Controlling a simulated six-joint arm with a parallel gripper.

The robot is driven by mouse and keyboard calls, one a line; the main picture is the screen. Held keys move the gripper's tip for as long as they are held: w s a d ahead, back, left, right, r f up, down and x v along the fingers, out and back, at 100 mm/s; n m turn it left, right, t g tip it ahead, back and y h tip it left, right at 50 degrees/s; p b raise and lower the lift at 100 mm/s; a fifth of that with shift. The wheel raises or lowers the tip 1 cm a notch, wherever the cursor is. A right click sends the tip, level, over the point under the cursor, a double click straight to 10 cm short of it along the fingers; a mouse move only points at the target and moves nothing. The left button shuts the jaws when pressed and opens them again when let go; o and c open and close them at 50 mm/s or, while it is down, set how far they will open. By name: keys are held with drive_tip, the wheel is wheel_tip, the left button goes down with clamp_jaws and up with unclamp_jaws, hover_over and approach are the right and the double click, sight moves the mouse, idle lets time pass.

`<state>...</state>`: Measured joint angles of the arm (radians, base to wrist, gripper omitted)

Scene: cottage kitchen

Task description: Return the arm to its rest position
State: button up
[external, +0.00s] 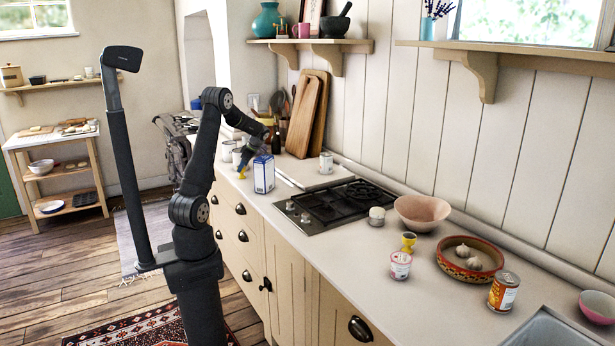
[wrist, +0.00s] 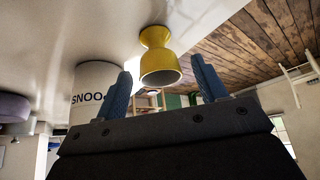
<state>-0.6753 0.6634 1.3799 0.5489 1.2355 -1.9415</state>
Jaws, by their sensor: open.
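My arm reaches over the far end of the counter (external: 345,228) in the external view. My gripper (external: 246,163) points down there, just left of a blue-and-white carton (external: 263,175). In the wrist view, which looks upside down, my gripper (wrist: 163,86) has its two blue fingers spread apart. A yellow egg cup (wrist: 158,58) shows in the gap between them and stands on the counter. No finger visibly grips it. In the external view the egg cup (external: 241,173) is a small yellow patch, partly covered by the gripper.
A white mug with black lettering (wrist: 88,82) is close beside one finger. Wooden boards (external: 303,115) lean on the wall behind the gripper. A black hob (external: 335,203), a pink bowl (external: 422,212) and a tin (external: 503,291) stand nearer along the counter. Open floor lies left of my arm.

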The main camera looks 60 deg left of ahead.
drive_tip(key=x, duration=0.3)
drive_tip(key=shift+f, duration=0.25)
wheel_tip(320, 180, up, 3)
drive_tip(key=shift+r, duration=0.55)
drive_tip(key=shift+f, duration=0.1)
